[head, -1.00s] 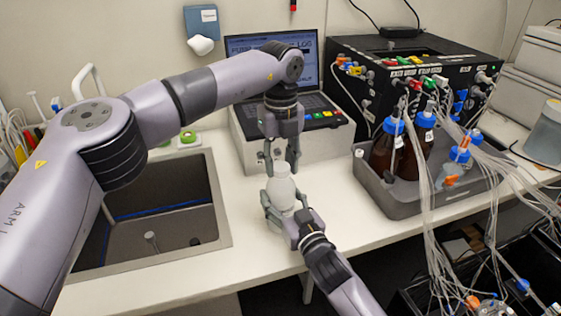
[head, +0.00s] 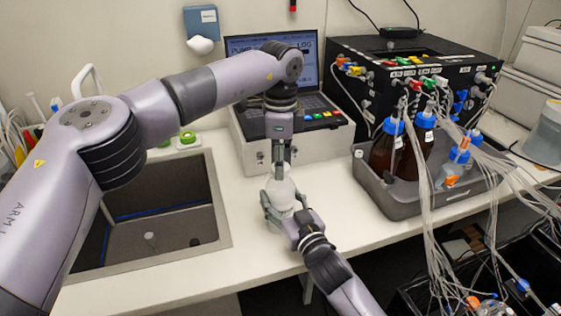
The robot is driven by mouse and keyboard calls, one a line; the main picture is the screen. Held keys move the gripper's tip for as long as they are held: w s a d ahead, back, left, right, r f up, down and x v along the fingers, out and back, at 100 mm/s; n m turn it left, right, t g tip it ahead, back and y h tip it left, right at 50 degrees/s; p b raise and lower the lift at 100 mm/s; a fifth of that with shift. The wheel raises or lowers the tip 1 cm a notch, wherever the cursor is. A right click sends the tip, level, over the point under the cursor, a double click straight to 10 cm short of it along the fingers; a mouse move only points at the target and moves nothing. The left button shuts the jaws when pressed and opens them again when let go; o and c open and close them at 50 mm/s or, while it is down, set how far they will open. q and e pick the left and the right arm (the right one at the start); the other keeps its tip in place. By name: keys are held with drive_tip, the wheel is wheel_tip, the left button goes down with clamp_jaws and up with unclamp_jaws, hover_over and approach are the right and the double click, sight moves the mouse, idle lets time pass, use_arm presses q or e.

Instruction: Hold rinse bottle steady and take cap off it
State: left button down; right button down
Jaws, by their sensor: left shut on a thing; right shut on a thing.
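The rinse bottle (head: 281,193) is whitish and stands upright on the white bench, to the right of the sink. My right gripper (head: 279,208) is shut around the bottle's body from the front right. My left gripper (head: 279,167) points straight down above the bottle and is shut on the cap at its top. The cap is mostly hidden by the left gripper's fingers, and I cannot tell whether it is still seated on the neck.
The sink (head: 222,215) lies open to the left. A laptop (head: 300,103) on a box is behind the bottle. A grey tray (head: 400,203) with brown bottles (head: 384,152) and hanging tubes (head: 430,230) is at the right. Bench between bottle and tray is clear.

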use_arm(q)
drive_tip(key=shift+r, duration=0.15)
drive_tip(key=shift+r, duration=0.95)
drive_tip(key=shift+r, duration=0.1)
drive_tip(key=shift+r, duration=1.9)
use_arm(e)
drive_tip(key=shift+c, duration=2.4)
unclamp_jaws()
